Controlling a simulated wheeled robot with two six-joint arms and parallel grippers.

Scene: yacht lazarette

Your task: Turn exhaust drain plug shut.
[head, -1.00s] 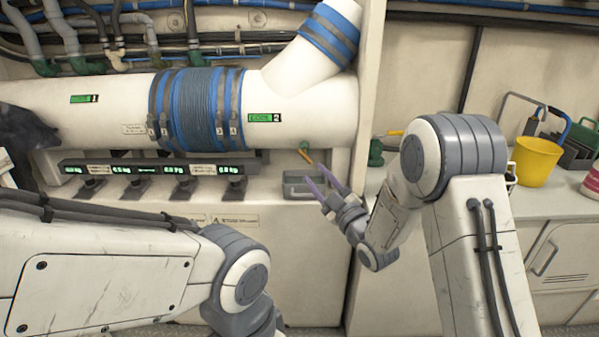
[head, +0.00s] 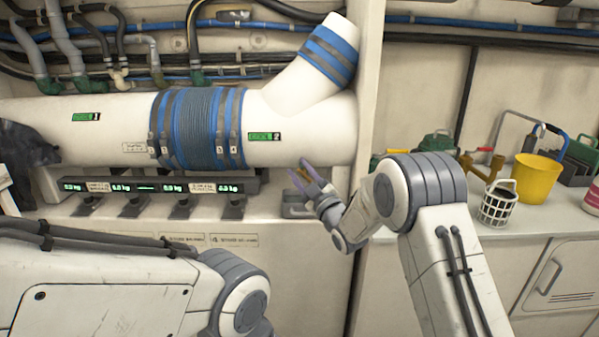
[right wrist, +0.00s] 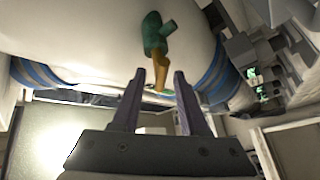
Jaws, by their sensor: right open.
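The exhaust drain plug shows in the right wrist view as a green valve body (right wrist: 154,36) with a brass-yellow handle (right wrist: 160,74) under a large white pipe. My right gripper (right wrist: 159,75) is open, with one purple finger on each side of the handle's end. I cannot tell whether the fingers touch it. In the head view my right gripper (head: 304,174) is just below the right end of the white exhaust pipe (head: 305,125), and its fingers largely hide the plug. My left arm shows at the lower left, but its gripper is out of view.
A row of small displays (head: 150,188) runs below the pipe, left of my right gripper. A grey box (head: 295,203) sits under that gripper. On the right counter stand a yellow bucket (head: 538,178) and a white basket (head: 497,205).

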